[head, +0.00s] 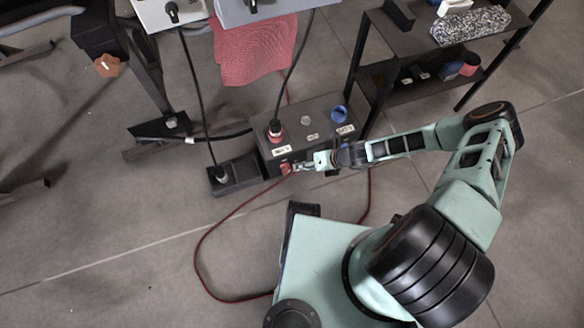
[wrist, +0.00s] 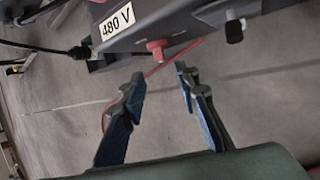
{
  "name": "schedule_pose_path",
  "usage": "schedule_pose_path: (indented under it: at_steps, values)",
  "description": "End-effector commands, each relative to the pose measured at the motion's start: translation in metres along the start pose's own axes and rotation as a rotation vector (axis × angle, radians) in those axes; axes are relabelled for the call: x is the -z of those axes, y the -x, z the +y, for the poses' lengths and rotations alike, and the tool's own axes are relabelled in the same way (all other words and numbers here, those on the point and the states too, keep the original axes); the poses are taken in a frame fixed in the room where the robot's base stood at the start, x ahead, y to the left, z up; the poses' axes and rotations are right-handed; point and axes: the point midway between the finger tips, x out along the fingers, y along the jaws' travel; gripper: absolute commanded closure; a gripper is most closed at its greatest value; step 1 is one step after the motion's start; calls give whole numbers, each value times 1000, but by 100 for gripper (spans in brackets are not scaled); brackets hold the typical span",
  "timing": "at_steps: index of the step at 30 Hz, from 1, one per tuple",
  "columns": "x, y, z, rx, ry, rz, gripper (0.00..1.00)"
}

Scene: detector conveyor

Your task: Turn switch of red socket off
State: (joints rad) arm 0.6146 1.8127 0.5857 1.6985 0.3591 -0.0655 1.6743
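A dark socket box (head: 310,130) stands on the floor in the middle of the head view. The red socket (head: 276,130) is on its top left, with a black plug and cable in it. A small red switch (head: 285,169) sits on the box's near side, below that socket. In the wrist view the red switch (wrist: 157,48) sticks out near the 480 V label (wrist: 117,20). My gripper (head: 298,167) is close to the switch. In the wrist view my gripper (wrist: 160,72) is open and empty, and the switch shows just beyond and between its fingertips.
A blue socket (head: 338,113) is on the same box. A lower black box (head: 237,174) with a plugged cable adjoins it on the left. A red cable (head: 205,240) loops over the floor. A shelf (head: 430,70) stands at the right.

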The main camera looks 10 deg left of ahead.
Motion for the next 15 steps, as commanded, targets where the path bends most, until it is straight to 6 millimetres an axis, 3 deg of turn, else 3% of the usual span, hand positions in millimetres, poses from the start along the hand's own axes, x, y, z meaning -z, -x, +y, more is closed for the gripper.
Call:
schedule_pose_path:
  at_steps: [15]
  values:
    - [2,-91,-1,0,2,1,71]
